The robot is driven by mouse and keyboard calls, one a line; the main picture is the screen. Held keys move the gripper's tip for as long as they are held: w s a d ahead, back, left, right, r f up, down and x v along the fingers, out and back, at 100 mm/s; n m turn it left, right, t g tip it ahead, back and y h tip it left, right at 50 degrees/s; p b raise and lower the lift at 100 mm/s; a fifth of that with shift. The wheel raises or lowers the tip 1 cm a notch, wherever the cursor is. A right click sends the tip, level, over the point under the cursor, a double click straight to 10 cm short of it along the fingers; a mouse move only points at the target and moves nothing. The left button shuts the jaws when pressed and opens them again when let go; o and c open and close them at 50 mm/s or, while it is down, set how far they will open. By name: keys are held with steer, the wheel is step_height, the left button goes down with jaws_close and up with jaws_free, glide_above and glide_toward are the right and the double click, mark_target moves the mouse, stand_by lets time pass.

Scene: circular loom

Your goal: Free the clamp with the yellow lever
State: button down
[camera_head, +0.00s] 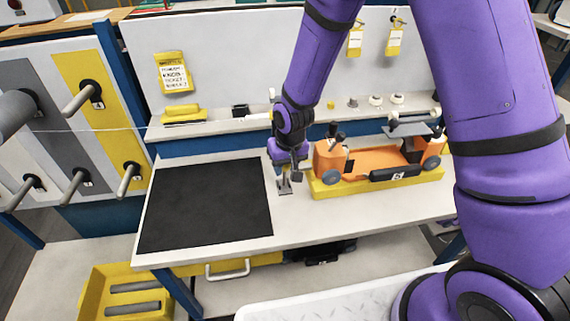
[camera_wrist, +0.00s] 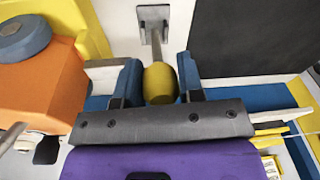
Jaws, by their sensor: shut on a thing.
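The clamp (camera_head: 284,188) is a small grey metal fixture on the white bench, between the black mat and the orange shuttle. Its base plate (camera_wrist: 157,14) shows at the top of the wrist view. A grey arm runs from the plate to the lever's yellow grip (camera_wrist: 160,84). My gripper (camera_wrist: 158,76) has its two blue-padded fingers on either side of the yellow grip and is shut on it. In the head view my gripper (camera_head: 289,172) is over the clamp and hides most of the lever.
The orange shuttle (camera_head: 367,160) on its yellow base (camera_head: 402,182) stands close to the right of my gripper. The flat black mat (camera_head: 205,205) lies to the left. A ledge with small parts and a white back panel (camera_head: 225,75) stand behind.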

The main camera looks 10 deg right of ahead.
steer(key=shift+s+f, duration=0.2)
steer(key=shift+s, duration=0.4)
steer(key=shift+s+f, duration=0.2)
steer(key=shift+s, duration=0.4)
steer(key=shift+a, duration=0.1)
steer(key=c, duration=0.8)
jaws_free()
steer(key=shift+w+r, duration=0.1)
steer(key=r, duration=0.3)
steer(key=s+r, duration=0.1)
steer(key=r, duration=0.3)
steer(key=d+r, duration=0.1)
steer(key=r, duration=0.2)
steer(key=shift+s+r, duration=0.15)
steer(key=shift+r, duration=0.1)
